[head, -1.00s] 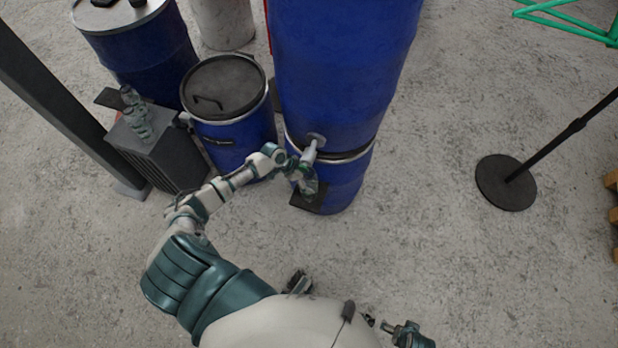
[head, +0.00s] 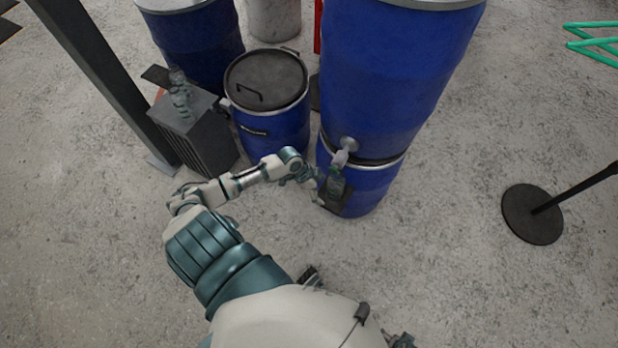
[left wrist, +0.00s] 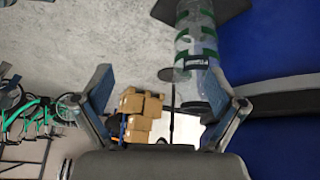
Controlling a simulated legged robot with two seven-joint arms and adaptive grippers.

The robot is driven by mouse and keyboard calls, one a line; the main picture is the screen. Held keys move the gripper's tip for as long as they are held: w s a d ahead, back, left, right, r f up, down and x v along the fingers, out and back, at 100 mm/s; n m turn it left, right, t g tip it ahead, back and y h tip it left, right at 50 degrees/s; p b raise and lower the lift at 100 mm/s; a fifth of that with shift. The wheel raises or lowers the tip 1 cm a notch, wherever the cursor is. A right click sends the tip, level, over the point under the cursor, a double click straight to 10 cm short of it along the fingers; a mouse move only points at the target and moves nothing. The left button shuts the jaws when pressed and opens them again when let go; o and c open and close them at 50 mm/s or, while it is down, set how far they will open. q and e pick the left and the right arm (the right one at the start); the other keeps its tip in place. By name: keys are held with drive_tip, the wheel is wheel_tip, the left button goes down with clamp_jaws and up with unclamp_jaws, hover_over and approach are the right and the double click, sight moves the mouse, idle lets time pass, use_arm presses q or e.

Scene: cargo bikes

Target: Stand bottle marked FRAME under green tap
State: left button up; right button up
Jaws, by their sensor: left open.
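A clear bottle with green bands and a dark label (head: 336,184) stands upright on a small black shelf (head: 328,205) at the lower blue barrel. It also shows in the left wrist view (left wrist: 196,48), beside the right-hand finger; its label lettering is too small to read surely. A pale tap (head: 343,158) sticks out of the upper barrel just above the bottle; I see no clear green on it. My left gripper (head: 314,180) is open, just left of the bottle, and its fingers show apart in the left wrist view (left wrist: 160,95). My right gripper (head: 402,342) is mostly cut off.
Another bottle (head: 180,92) stands on a grey ribbed box (head: 196,135) beside a dark post (head: 95,60). A smaller blue drum (head: 270,128) stands between box and barrels. A round black stand base (head: 532,214) is at right. The front floor is clear.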

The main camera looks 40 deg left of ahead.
use_arm(q)
drive_tip(key=s+d+f+n+y, duration=0.1)
drive_tip(key=s+d+f+n, duration=0.1)
drive_tip(key=s, duration=0.4)
drive_tip(key=s+d+f+n+y, duration=0.2)
drive_tip(key=s+d+f+n, duration=0.1)
drive_tip(key=s, duration=0.4)
drive_tip(key=s+d+f+n+g+y, duration=0.1)
drive_tip(key=s+d+f+n, duration=0.1)
drive_tip(key=s+d+f, duration=0.3)
drive_tip(key=shift+s+f+n, duration=0.2)
drive_tip(key=shift+s+n, duration=0.1)
drive_tip(key=shift+s, duration=0.7)
drive_tip(key=shift+d, duration=0.1)
drive_tip(key=s+f+p, duration=0.3)
drive_tip(key=s+f, duration=0.1)
drive_tip(key=f, duration=0.5)
drive_tip(key=shift+a+p, duration=0.2)
drive_tip(key=shift+p, duration=0.15)
use_arm(e)
drive_tip(key=s+f, duration=0.4)
drive_tip(key=f, duration=0.5)
drive_tip(key=shift+d, duration=0.35)
drive_tip(key=shift+s, duration=0.1)
